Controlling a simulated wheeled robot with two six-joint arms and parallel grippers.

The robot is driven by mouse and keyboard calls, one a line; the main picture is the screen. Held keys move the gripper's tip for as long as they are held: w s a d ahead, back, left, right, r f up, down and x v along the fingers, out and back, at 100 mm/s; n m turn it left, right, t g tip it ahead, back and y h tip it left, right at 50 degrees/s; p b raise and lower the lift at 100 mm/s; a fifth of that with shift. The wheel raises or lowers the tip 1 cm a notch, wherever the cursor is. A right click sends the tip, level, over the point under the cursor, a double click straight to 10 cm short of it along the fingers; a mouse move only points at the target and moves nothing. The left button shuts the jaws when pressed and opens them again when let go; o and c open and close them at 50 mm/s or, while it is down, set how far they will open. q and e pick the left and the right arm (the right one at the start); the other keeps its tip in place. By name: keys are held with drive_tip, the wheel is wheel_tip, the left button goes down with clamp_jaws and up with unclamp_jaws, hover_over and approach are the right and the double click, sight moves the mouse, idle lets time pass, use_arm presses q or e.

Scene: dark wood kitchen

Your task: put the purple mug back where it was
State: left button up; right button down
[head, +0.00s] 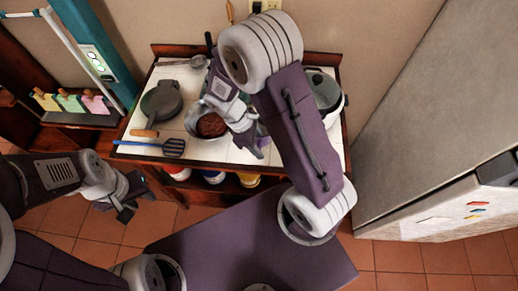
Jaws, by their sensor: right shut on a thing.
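The purple mug (264,142) is mostly hidden behind my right gripper; only a small purple patch shows over the right half of the white tiled counter. My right gripper (254,148) is shut on the mug, reaching down from my raised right arm. I cannot tell whether the mug touches the tiles. My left gripper (130,201) is empty and looks open, low at the left over the floor, in front of the counter and away from it.
A metal pot with brown contents (211,125) stands just left of my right gripper. A dark pan (162,101), a blue spatula (150,144) and a lidded pot (323,92) are also on the counter (140,126). Jars (213,177) sit on the shelf below. A fridge (430,130) stands at right.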

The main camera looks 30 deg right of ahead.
drive_tip(key=shift+w+f, duration=0.1)
drive_tip(key=shift+w, duration=0.1)
drive_tip(key=f, duration=0.3)
drive_tip(key=shift+s+f, duration=0.1)
drive_tip(key=shift+s, duration=0.1)
drive_tip(key=shift+w+f, duration=0.2)
drive_tip(key=shift+f, duration=0.2)
drive_tip(key=shift+s+f, duration=0.1)
drive_tip(key=shift+f, duration=0.05)
drive_tip(key=c, duration=0.7)
unclamp_jaws()
drive_tip(key=v, duration=1.2)
drive_tip(key=s+m+t+y, duration=0.1)
drive_tip(key=s+m, duration=0.1)
drive_tip(key=m, duration=0.2)
drive_tip(key=s+d+m+t+y, duration=0.1)
drive_tip(key=s+m, duration=0.1)
drive_tip(key=m, duration=0.2)
drive_tip(key=s+d+m+t+y, duration=0.1)
drive_tip(key=s+m+y, duration=0.1)
drive_tip(key=m, duration=0.2)
drive_tip(key=shift+s+d+f, duration=0.2)
drive_tip(key=shift+d+f, duration=0.05)
